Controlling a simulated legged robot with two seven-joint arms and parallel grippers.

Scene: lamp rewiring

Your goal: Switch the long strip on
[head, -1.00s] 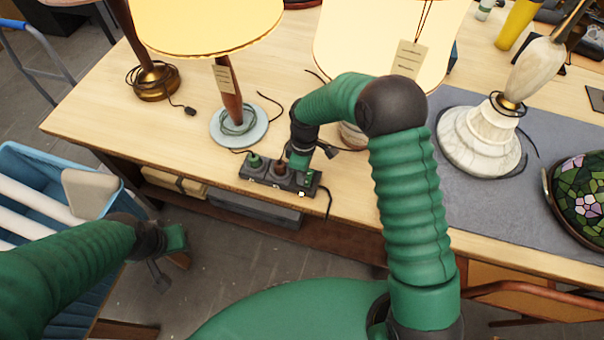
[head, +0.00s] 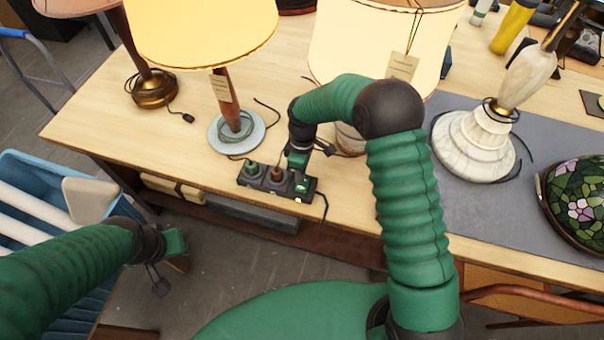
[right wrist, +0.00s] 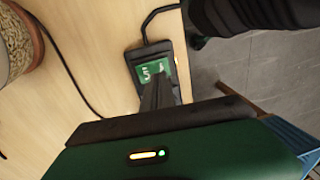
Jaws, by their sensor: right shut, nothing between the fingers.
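The long strip (head: 253,183) is a dark power strip near the table's front edge, with several plugs in a row along it. My right gripper (head: 299,184) is shut and empty, pointing down at the strip's right end. In the right wrist view its closed fingers (right wrist: 158,92) reach the green-marked end of the strip (right wrist: 137,60); I cannot tell if they touch. A small orange light shows beside that end. The fingertips hide part of the strip's top. My left gripper (head: 175,244) is away from the strip, low at the left; its fingers are unclear.
A lamp with a yellow shade (head: 205,30) stands behind the strip, another shaded lamp (head: 345,50) behind my right arm. A marble lamp base (head: 475,145) and a stained-glass shade (head: 575,205) are on the grey mat. A cord leaves the strip's right end.

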